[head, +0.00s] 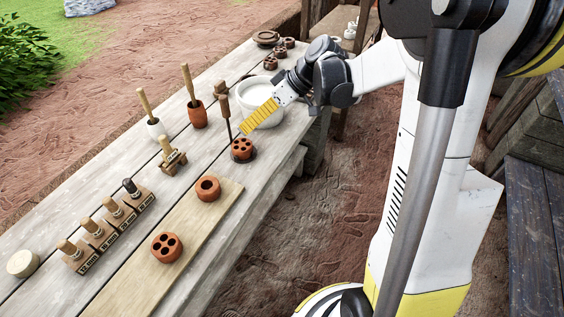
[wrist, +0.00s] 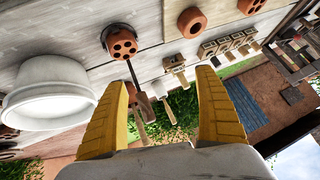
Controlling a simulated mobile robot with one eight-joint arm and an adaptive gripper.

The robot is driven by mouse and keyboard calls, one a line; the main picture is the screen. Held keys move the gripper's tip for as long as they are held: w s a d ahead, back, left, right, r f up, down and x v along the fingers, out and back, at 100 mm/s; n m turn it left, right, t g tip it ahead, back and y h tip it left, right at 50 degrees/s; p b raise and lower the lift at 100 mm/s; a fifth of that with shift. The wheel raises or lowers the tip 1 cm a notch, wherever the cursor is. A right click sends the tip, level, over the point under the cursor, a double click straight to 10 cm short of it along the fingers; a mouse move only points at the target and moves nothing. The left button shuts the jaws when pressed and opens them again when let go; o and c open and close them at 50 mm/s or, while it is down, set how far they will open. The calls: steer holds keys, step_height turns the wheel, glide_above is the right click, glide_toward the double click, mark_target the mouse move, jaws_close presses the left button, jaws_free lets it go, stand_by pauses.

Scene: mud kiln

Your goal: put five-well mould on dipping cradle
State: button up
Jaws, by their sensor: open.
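The five-well mould (head: 242,146), a round terracotta block with several holes, sits upright on a dark flat base near the bench's right edge. This base, with a thin upright rod and wooden handle (head: 222,100), looks like the dipping cradle (head: 228,124). In the wrist view the mould (wrist: 122,42) is at upper left, with the cradle's rod (wrist: 132,76) beside it. The base is mostly hidden under the mould. My gripper (head: 244,130) is open and empty, above and apart from the mould; its yellow fingers (wrist: 163,82) frame nothing held.
A white bowl (head: 262,98) stands close to my gripper. Two pots with sticks (head: 197,115), a wooden stand (head: 172,156) and a row of stamps (head: 105,228) are on the bench. A board (head: 190,215) holds a one-well mould (head: 208,188) and another mould (head: 166,247).

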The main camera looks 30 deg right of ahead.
steer(key=s+a+r+m+t+h, duration=0.1)
steer(key=s+r+m+h, duration=0.1)
steer(key=s, duration=0.8)
steer(key=s+a+r+m+t+h, duration=0.1)
steer(key=s+m+h, duration=0.4)
steer(key=s, duration=0.6)
steer(key=shift+s+r+t, duration=0.15)
steer(key=shift+r+t, duration=0.35)
steer(key=shift+r, duration=0.4)
